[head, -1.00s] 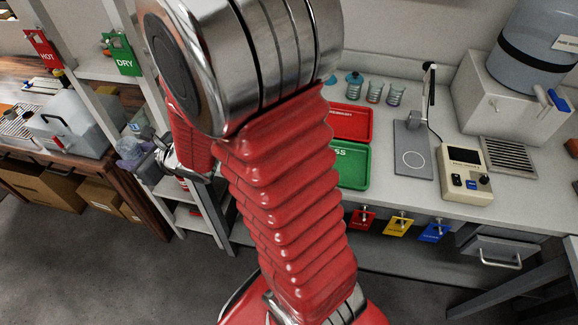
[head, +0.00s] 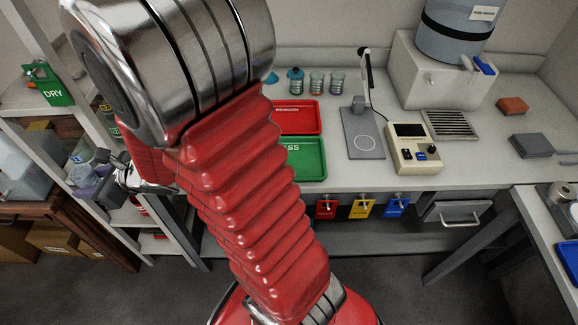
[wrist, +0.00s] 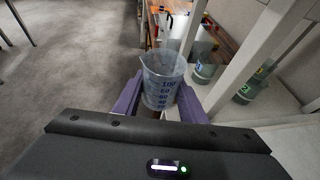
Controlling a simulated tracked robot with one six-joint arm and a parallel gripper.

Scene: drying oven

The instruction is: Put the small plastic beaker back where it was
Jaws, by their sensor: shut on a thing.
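The small plastic beaker (wrist: 162,82) is clear, with blue graduation marks, and is upright between the purple fingers of my gripper (wrist: 160,96) in the wrist view. The gripper is shut on it and holds it above the floor, beside a white shelf rack. In the head view my gripper (head: 92,178) is small at the left, in front of the rack, and partly hidden by my arm. I cannot make out the held beaker clearly there.
Labelled beakers (wrist: 204,68) stand on the rack shelf close to the right of my gripper, behind a white post (wrist: 238,66). The bench holds a red tray (head: 297,128), a green tray (head: 303,170), a balance-like device (head: 413,158) and several small jars. Grey floor is clear.

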